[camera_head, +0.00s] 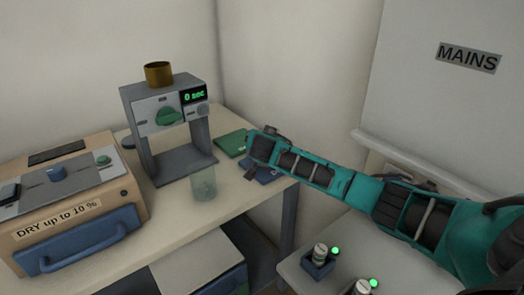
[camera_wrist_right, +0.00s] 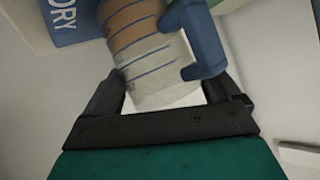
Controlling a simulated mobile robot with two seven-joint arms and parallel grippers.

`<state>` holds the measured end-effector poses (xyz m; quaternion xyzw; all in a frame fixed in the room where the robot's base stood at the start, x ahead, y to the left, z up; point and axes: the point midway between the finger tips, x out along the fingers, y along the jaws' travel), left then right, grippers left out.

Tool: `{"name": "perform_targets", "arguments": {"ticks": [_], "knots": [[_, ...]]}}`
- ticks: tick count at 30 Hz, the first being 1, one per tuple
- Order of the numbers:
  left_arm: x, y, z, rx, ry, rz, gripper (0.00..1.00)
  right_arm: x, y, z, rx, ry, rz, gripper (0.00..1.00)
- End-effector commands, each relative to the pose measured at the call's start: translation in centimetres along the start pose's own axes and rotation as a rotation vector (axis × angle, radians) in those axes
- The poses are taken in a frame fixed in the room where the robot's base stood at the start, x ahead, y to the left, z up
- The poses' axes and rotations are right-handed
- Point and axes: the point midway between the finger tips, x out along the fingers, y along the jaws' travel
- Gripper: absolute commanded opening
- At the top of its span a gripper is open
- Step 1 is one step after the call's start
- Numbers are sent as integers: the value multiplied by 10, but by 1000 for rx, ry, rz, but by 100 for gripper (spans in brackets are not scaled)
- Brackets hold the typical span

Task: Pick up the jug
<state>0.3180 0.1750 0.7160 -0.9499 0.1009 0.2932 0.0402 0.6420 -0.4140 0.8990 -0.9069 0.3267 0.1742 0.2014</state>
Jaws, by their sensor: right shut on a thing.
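The jug (camera_wrist_right: 150,50) shows in the right wrist view, with a pale, ribbed body, brownish towards the top of the picture, and a blue handle (camera_wrist_right: 197,40) on its right. It sits between the two dark fingers of my right gripper (camera_wrist_right: 165,88), which is shut on it. In the head view my right gripper (camera_head: 257,157) is over the right end of the table, and I cannot make out the jug there. I cannot tell whether the jug still touches the table. My left gripper is not in view.
A clear beaker (camera_head: 203,184) stands at the table's front edge, before a grey device (camera_head: 185,163) with a green display. A brown furnace (camera_head: 130,187) labelled "DRY up to 10 %" is at left. A green booklet (camera_head: 231,143) lies near my gripper. A blue lettered item (camera_wrist_right: 70,22) is beside the jug.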

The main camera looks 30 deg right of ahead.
Motion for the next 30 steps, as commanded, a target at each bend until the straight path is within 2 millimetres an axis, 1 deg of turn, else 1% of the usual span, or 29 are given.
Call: {"name": "perform_targets", "arguments": {"ticks": [1, 2, 12, 22, 23, 24, 26, 29, 30], "knots": [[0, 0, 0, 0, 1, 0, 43, 0, 0, 1, -1, -1, 1, 67], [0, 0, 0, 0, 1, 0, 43, 0, 0, 1, -1, -1, 1, 65], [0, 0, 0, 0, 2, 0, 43, 0, 1, 1, -1, -2, 1, 32], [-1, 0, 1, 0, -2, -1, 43, -1, -1, -2, 1, -1, 0, 31], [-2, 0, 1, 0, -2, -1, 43, -2, -1, -4, 1, 0, -1, 22], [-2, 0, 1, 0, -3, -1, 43, -3, -2, -7, 2, 0, -1, 12], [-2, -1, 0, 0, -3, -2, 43, -6, -4, -12, 2, 1, -1, 12], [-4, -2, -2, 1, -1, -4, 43, -13, -8, -26, 3, 3, -2, 12], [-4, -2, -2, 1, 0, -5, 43, -17, -10, -34, 5, 3, -2, 11]]}}
